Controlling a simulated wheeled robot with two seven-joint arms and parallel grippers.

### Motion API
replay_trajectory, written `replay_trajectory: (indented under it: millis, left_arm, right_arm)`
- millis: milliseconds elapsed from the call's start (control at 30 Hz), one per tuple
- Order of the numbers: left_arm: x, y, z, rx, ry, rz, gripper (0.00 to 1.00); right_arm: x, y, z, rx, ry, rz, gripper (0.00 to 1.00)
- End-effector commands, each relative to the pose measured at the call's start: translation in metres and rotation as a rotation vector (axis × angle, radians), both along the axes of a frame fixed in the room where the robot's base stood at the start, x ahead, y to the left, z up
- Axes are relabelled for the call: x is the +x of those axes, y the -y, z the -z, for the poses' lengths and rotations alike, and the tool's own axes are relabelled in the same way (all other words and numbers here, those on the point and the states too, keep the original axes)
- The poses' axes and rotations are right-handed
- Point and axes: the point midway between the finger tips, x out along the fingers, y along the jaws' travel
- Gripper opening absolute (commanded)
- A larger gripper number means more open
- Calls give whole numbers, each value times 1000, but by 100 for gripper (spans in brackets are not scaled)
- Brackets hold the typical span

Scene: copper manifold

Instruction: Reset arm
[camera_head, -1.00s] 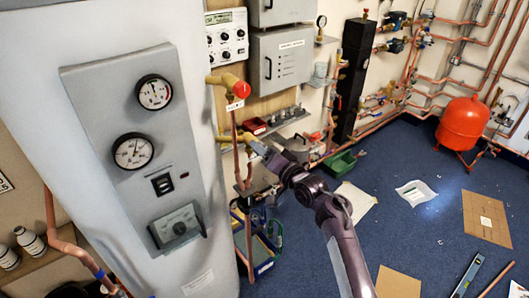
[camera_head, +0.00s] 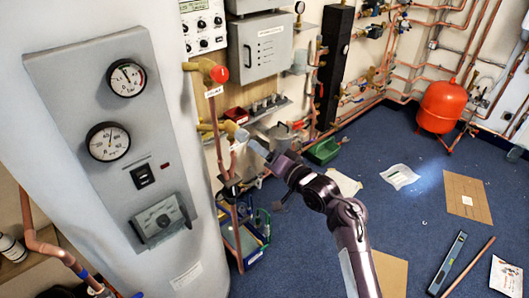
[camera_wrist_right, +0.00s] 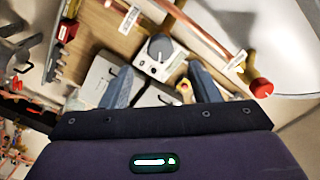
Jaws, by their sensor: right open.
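My right arm reaches in from the lower right, and its gripper (camera_head: 248,141) is beside the copper pipework in front of the tall white cylinder (camera_head: 65,190). In the right wrist view the two grey fingers of this gripper (camera_wrist_right: 160,88) stand well apart, with nothing held between them. In the head view the fingertips overlap a brass fitting, and I cannot tell whether they touch it. A brass valve with a red knob (camera_head: 220,74) is just above the gripper; the red knob also shows right of the fingers in the wrist view (camera_wrist_right: 261,88). My left gripper is not in view.
Vertical copper pipes (camera_head: 219,150) stand close left of the gripper. A shelf and a grey wall box (camera_head: 262,52) are behind. A blue-green tool tray (camera_head: 245,245) is on the floor below. Blue carpet (camera_head: 400,220) is largely open to the right; a red vessel (camera_head: 439,106) stands farther back.

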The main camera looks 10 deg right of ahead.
Motion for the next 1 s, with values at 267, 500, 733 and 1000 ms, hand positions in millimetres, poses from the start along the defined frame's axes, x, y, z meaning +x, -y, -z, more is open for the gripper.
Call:
replay_trajectory:
  millis: [267, 500, 733, 1000]
  left_arm:
    - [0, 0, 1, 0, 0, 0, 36]
    - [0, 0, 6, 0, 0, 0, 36]
    - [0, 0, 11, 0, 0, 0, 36]
    - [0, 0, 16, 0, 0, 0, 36]
  right_arm:
    - [0, 0, 9, -7, -11, 3, 56]
    - [-17, 5, 135, -133, -163, 41, 56]
    - [-81, 23, 301, -349, -365, 59, 56]
    - [-206, 58, 463, -627, -586, 12, 56]
